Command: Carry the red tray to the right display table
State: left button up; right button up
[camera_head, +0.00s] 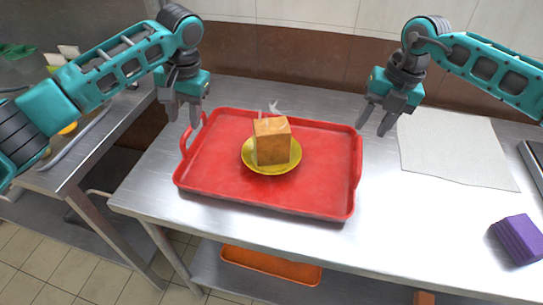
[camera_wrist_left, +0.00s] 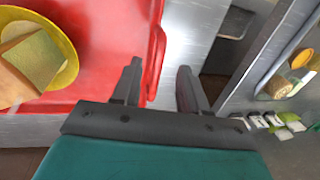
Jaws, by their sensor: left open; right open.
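The red tray (camera_head: 215,182) lies flat on a steel table, with a raised handle at its left and right ends. A yellow plate (camera_head: 271,170) sits on the tray and bears an orange-brown block (camera_head: 272,141). My left gripper (camera_head: 183,120) is open and empty above the tray's left handle. In the left wrist view my left gripper (camera_wrist_left: 155,85) points down, with the tray's red edge (camera_wrist_left: 155,60) beside one finger. My right gripper (camera_head: 374,130) is open and empty, above and just right of the tray's right handle.
The steel table (camera_head: 385,240) has a pale cloth (camera_head: 452,150) and a purple block (camera_head: 518,239) to the right of the tray. An orange tray (camera_head: 270,266) is on the lower shelf. Another steel counter stands at left across a gap. A brown wall band runs behind.

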aim_at(186, 134)
pick_arm(q)
jog(key=f, duration=0.2)
jog(key=a+f, duration=0.1)
jog(key=f, duration=0.4)
jog(key=shift+w+a+f, duration=0.1)
jog(key=shift+a+f, duration=0.05)
jog(key=shift+a, duration=0.1)
pick_arm(e)
jog(key=f, duration=0.3)
jog(key=a+f, duration=0.1)
jog(key=f, duration=0.3)
jog(key=shift+w+a+f, duration=0.1)
jog(key=shift+w+a, duration=0.05)
jog(key=shift+a, duration=0.05)
pick_arm(q)
grip_shut()
pick_arm(e)
grip_shut()
